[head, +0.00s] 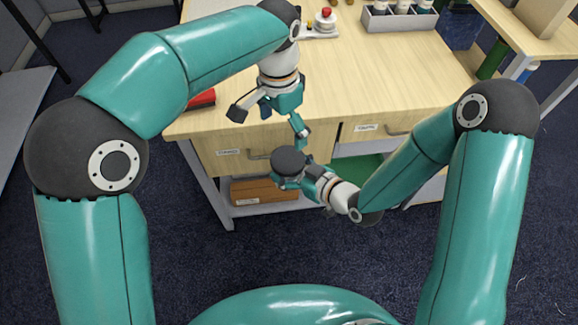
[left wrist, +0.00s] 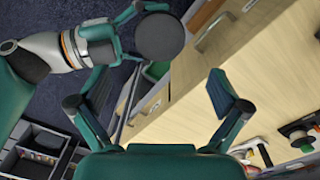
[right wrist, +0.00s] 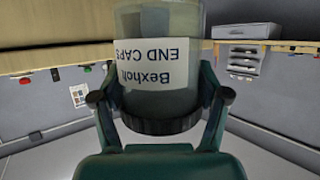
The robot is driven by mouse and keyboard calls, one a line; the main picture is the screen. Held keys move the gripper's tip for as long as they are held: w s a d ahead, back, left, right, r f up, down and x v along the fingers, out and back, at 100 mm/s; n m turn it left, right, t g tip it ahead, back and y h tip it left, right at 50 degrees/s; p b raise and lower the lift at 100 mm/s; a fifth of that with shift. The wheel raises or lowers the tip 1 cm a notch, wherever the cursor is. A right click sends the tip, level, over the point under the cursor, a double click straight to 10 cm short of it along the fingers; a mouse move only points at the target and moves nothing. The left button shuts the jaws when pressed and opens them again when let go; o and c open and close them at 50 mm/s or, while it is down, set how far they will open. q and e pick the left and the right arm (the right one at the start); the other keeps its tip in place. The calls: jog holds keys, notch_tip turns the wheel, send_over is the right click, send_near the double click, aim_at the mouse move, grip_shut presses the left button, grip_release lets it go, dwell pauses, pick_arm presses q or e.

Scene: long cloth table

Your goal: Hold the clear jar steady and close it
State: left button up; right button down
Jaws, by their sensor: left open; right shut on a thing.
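The clear jar (right wrist: 160,75) shows in the right wrist view, with a white label reading "Bexholt END CAPS" upside down in the picture. A dark ribbed lid (right wrist: 160,120) is at the jar's end nearest my right gripper (right wrist: 160,98), whose fingers are shut on the jar around that end. How firmly the lid is seated cannot be told. In the head view the lid (head: 289,160) faces up and hides the jar body. My left gripper (head: 270,121) is open and empty, above and left of the lid. In the left wrist view the lid (left wrist: 160,37) lies beyond the open fingers.
The wooden table (head: 370,75) has drawers along its front; jar and grippers are in front of that edge. A red item (head: 202,98) lies at the table's left edge. A grey bottle rack (head: 398,20) stands at the back. The middle tabletop is clear.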

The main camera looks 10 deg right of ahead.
pick_arm(q)
jog(key=s+a+f+n+h, duration=0.1)
jog(key=s+a+f+n, duration=0.3)
jog(key=f, duration=0.7)
jog(key=s+a+f+n+h, duration=0.1)
jog(key=s+a+f+n, duration=0.3)
jog(key=f, duration=0.7)
jog(key=s+a+f+n+t+h, duration=0.1)
jog(key=s+a+f+n, duration=0.4)
jog(key=s+f, duration=0.5)
jog(key=shift+s+a+f+h, duration=0.15)
jog(key=shift+a+f+h, duration=0.2)
jog(key=shift+a, duration=0.9)
pick_arm(e)
jog(key=w+d+r+m+t+h, duration=0.1)
jog(key=w+d+r+m+h, duration=0.1)
jog(key=d+m+h, duration=0.2)
jog(key=w+d+r+m+t+h, duration=0.1)
jog(key=w+d+m+t+h, duration=0.1)
jog(key=d, duration=0.9)
jog(key=w+m+h, duration=0.1)
jog(key=m+h, duration=0.1)
jog(key=shift+d+r+h, duration=0.2)
jog(key=shift+r+h, duration=0.1)
jog(key=shift+r, duration=0.05)
